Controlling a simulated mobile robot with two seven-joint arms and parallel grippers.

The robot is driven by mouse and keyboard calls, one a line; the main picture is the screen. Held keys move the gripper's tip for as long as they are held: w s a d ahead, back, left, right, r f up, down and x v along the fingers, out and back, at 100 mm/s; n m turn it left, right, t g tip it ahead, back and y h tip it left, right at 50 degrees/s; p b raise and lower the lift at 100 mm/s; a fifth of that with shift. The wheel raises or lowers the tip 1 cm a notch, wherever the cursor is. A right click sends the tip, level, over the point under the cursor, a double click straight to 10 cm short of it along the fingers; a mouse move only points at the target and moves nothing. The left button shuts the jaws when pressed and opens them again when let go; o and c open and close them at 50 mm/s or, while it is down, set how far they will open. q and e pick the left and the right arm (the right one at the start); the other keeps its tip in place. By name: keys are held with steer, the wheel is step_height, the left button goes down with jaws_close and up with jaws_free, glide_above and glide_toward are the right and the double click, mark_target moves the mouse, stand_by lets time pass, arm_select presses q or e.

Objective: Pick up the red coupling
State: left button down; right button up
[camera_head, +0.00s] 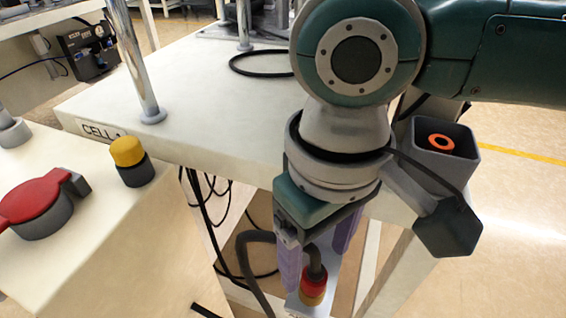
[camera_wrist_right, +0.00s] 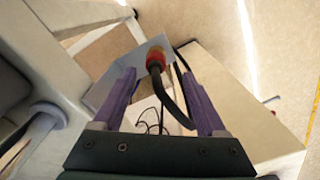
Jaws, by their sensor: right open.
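The red coupling (camera_head: 313,283) sits upright low beside the white table, on a pale plate (camera_head: 303,306), with an orange-yellow part under it. A dark hose (camera_head: 316,262) comes out of its top. My right gripper (camera_head: 316,254) points down over it with its two purple fingers apart and empty. In the right wrist view the coupling (camera_wrist_right: 155,58) shows beyond the open fingertips (camera_wrist_right: 158,84), between them in the picture. I cannot tell how far below the tips it is. The hose crosses the gap between the fingers there. My left gripper is not in view.
The white table (camera_head: 190,100) marked CELL stands behind, with a metal post (camera_head: 137,65) on it. At left a second white surface (camera_head: 75,265) carries a red knob (camera_head: 40,197) and a yellow-topped button (camera_head: 128,152). Loose black cables (camera_head: 200,215) hang near the gripper.

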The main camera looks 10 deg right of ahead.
mark_target(315, 269)
steer(key=shift+f, duration=0.55)
steer(key=f+b, duration=0.1)
steer(key=f, duration=0.2)
steer(key=f+b, duration=0.1)
steer(key=shift+w+d+f+b, duration=0.15)
steer(key=shift+w+f+b, duration=0.15)
steer(key=shift+w, duration=0.05)
steer(key=shift+f, duration=0.3)
steer(key=c, duration=1.1)
jaws_close()
